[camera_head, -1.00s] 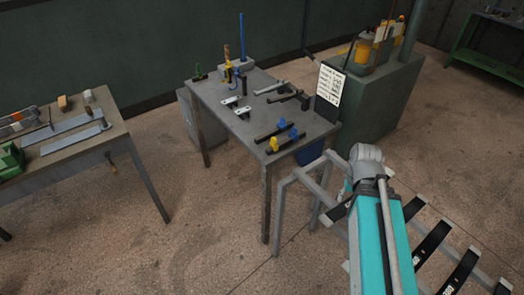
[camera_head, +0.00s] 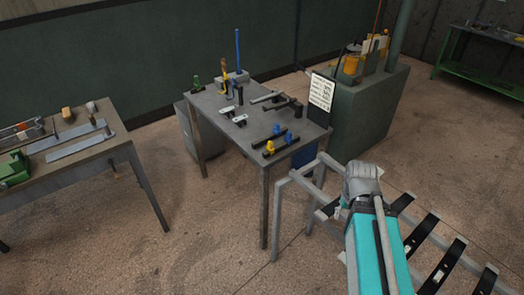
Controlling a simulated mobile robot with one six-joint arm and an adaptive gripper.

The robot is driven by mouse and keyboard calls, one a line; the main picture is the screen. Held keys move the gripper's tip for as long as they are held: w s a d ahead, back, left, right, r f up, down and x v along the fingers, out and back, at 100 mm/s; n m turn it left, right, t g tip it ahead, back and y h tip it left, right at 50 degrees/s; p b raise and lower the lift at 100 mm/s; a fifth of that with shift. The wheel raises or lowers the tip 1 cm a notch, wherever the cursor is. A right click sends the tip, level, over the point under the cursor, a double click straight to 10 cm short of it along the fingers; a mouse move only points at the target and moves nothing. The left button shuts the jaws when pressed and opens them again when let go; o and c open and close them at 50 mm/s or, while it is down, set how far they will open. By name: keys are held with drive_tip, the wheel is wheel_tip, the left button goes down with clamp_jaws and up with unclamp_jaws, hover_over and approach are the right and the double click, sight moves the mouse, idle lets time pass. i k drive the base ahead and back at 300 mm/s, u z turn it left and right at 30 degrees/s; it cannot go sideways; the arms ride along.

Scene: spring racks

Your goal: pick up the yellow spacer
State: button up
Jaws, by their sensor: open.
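A small yellow piece (camera_head: 269,147), which looks like the yellow spacer, stands on a black bar (camera_head: 267,153) near the front corner of the middle bench. Two blue pieces stand close by on the black bars, one (camera_head: 276,129) behind it and one (camera_head: 289,136) to its right. A yellow-orange item also stands at the bench's far end (camera_head: 223,72). My arm shows at lower right, its wrist to the right of the bench and well apart from the yellow piece. My gripper cannot be made out; the wrist hides it.
The middle bench (camera_head: 215,109) also holds brackets, dark bars and a blue rod (camera_head: 238,50). A metal frame rack (camera_head: 277,215) with black strips stands beside my arm. A sign (camera_head: 321,92) stands at the bench's right edge. Another table (camera_head: 90,150) is at left, with open floor between.

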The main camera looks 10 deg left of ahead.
sight(270, 147)
drive_tip(key=z, duration=0.1)
drive_tip(key=i, duration=0.95)
